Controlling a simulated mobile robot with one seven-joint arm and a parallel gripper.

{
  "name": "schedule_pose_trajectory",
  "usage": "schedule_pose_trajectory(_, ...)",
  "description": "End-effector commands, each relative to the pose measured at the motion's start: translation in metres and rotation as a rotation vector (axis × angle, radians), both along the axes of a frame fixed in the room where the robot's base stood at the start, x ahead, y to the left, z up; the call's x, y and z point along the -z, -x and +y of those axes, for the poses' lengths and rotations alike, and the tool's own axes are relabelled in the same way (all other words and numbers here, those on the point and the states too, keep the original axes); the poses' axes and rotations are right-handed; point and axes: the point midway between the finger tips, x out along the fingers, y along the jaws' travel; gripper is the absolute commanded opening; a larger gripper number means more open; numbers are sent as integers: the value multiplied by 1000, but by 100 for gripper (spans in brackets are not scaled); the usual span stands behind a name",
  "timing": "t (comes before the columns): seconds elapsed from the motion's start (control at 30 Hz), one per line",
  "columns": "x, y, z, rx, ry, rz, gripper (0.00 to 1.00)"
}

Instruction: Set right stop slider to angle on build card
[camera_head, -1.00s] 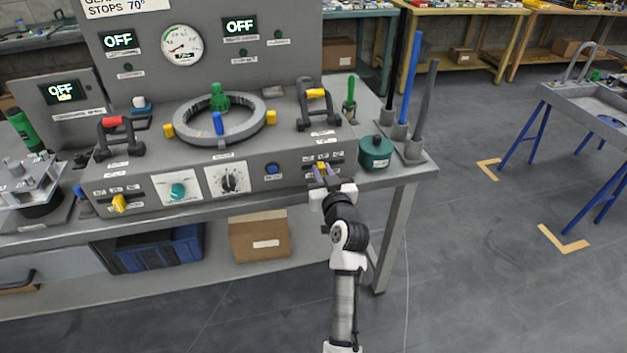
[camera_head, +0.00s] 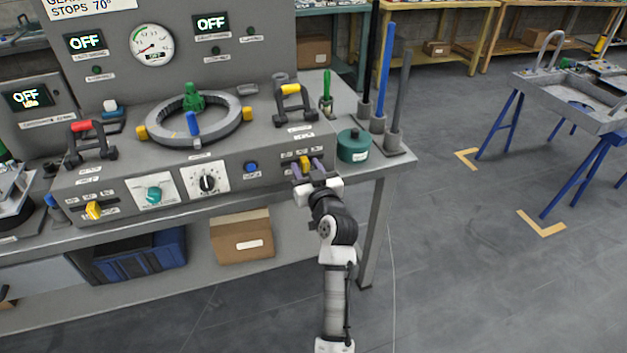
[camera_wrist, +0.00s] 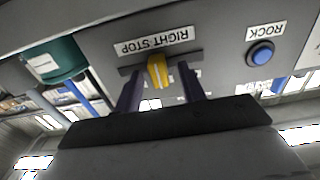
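The yellow right stop slider knob (camera_head: 304,162) sits in its dark slot at the right of the bench's front panel. The wrist view shows the knob (camera_wrist: 158,72) close up, beside an upside-down RIGHT STOP label (camera_wrist: 153,42). My gripper (camera_head: 307,168) is at the knob. In the wrist view its two dark fingers (camera_wrist: 160,88) stand apart, one on each side of the knob, with gaps showing. The build card (camera_head: 90,7) at the top left reads "STOPS 70°" and is partly cut off. The slider's scale marks are too small to read.
The left stop slider (camera_head: 93,210), a teal knob (camera_head: 153,194), a black dial (camera_head: 207,182) and a blue ROCK button (camera_head: 251,168) line the panel. A green canister (camera_head: 353,146) and upright rods (camera_head: 384,75) stand close right of the gripper.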

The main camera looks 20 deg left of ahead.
Motion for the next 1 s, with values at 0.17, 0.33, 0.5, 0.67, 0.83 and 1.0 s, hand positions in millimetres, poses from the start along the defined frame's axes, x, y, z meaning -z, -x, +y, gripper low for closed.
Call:
schedule_pose_trajectory(0.17, 3, 24, -17, 4, -1, -1, 40)
schedule_pose_trajectory(0.33, 4, 57, -40, 5, -1, -1, 40)
schedule_pose_trajectory(0.5, 3, 86, -60, 4, -1, 0, 40)
schedule_pose_trajectory(0.67, 2, 103, -71, 3, -1, 0, 40)
schedule_pose_trajectory(0.83, 0, 110, -75, 1, 0, 0, 40)
schedule_pose_trajectory(1.0, 0, 110, -75, 1, -1, -1, 40)
